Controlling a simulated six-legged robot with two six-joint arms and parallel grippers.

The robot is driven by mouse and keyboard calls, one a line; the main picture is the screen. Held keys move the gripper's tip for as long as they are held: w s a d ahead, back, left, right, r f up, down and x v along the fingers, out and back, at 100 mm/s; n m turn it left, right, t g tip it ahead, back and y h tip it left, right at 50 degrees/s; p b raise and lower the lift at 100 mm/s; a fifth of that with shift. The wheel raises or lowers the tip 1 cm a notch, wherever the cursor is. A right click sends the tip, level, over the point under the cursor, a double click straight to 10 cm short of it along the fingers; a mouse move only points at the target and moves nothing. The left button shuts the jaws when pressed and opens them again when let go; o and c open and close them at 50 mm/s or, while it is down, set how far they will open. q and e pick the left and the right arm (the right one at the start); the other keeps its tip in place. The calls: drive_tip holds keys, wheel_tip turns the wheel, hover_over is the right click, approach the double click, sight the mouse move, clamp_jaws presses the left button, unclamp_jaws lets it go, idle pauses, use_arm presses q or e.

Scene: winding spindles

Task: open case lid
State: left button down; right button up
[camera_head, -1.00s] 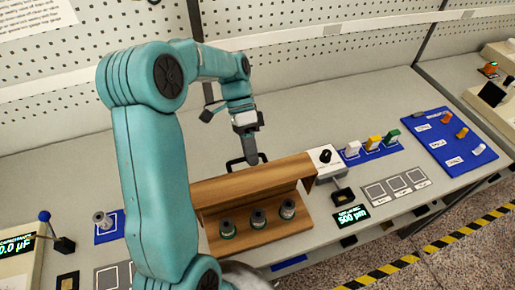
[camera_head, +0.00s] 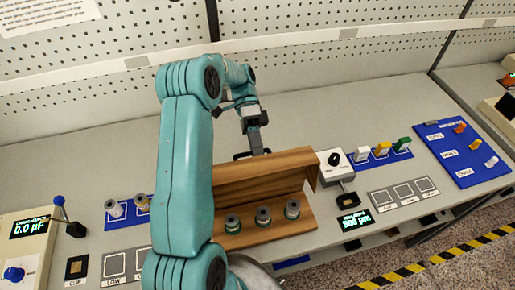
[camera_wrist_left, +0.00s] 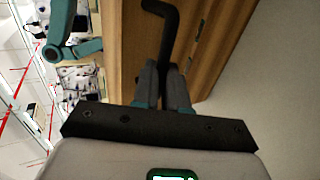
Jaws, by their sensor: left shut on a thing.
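The wooden case (camera_head: 262,238) stands at the front of the bench with its lid (camera_head: 262,173) raised along the back edge. Three grey spindles (camera_head: 263,215) stand in a row inside, in plain sight. My left gripper (camera_head: 256,147) is behind the lid's top edge, at the black handle (camera_head: 240,156). In the left wrist view its fingers (camera_wrist_left: 167,85) are shut on the black handle (camera_wrist_left: 168,28), against the lid's wooden face (camera_wrist_left: 200,45). The exact contact between fingers and handle is partly hidden. My right gripper is not in view.
A grey knob box (camera_head: 336,168) stands close right of the case. Blue mats with coloured pieces (camera_head: 383,150) and a blue tray (camera_head: 462,160) lie further right. A meter (camera_head: 28,235) is at the far left. A pegboard wall rises behind; the bench behind the lid is clear.

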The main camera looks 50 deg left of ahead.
use_arm(q)
drive_tip(key=shift+a+f, duration=0.3)
drive_tip(key=shift+f, duration=0.15)
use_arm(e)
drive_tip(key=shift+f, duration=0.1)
use_arm(q)
drive_tip(key=c, duration=1.5)
unclamp_jaws()
drive_tip(key=o, duration=0.3)
drive_tip(key=shift+w+a+f, duration=0.15)
drive_tip(key=shift+w+a, duration=0.1)
drive_tip(key=shift+a, duration=0.05)
drive_tip(key=shift+o, duration=0.2)
drive_tip(key=shift+w, duration=0.1)
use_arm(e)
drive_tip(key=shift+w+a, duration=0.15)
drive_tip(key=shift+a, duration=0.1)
